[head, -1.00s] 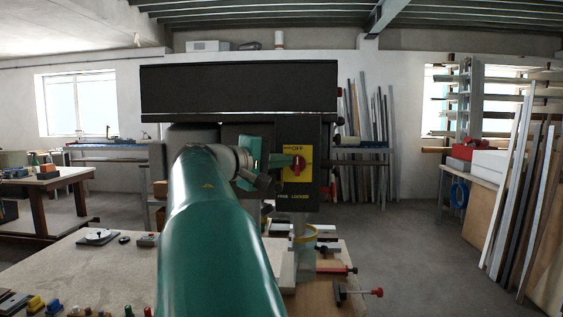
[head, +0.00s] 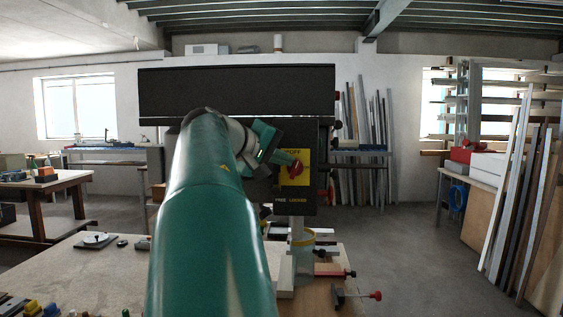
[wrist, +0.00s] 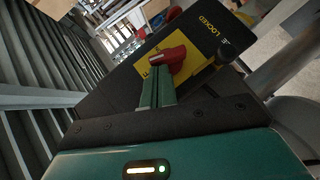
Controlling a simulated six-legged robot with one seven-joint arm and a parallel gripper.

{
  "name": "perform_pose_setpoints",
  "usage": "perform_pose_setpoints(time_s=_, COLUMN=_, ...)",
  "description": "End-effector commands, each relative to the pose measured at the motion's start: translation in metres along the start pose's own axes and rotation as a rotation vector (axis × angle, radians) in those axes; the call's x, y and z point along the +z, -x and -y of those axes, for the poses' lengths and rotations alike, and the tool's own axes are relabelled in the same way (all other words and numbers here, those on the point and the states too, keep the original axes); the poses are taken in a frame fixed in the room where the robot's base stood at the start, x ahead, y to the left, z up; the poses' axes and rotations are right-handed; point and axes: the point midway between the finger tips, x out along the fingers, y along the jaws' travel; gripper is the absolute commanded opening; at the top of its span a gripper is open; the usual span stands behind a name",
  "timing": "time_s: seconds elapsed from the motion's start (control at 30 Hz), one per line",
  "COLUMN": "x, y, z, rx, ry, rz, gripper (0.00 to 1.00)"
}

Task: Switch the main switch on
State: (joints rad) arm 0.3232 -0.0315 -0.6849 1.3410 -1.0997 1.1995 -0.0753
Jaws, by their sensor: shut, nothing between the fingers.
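The main switch is a red rotary knob (head: 296,169) on a yellow plate (head: 285,181), on the front of a dark machine housing. In the wrist view the red knob (wrist: 168,58) stands out from the yellow plate (wrist: 142,66). My gripper (head: 284,158) is shut and empty, its green fingers at the upper left of the knob in the head view, partly covering the plate lettering. In the wrist view the green fingertips (wrist: 158,78) lie right at the knob. I cannot tell whether they touch it, nor the knob's exact angle.
A dark panel with "FREE LOCKED" lettering (head: 292,200) surrounds the plate. A black lever knob (wrist: 228,52) is beside the red knob in the wrist view. A workbench (head: 110,265) with small parts stands at front left.

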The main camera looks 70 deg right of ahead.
Motion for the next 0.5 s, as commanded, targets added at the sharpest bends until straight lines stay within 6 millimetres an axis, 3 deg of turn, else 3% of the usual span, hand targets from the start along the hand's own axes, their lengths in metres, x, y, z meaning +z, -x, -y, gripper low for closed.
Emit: perform_pose_setpoints(time_s=0.5, x=0.007, y=-0.007, z=-0.017, rx=-0.344, ry=-0.353, rz=0.002, gripper=0.00)
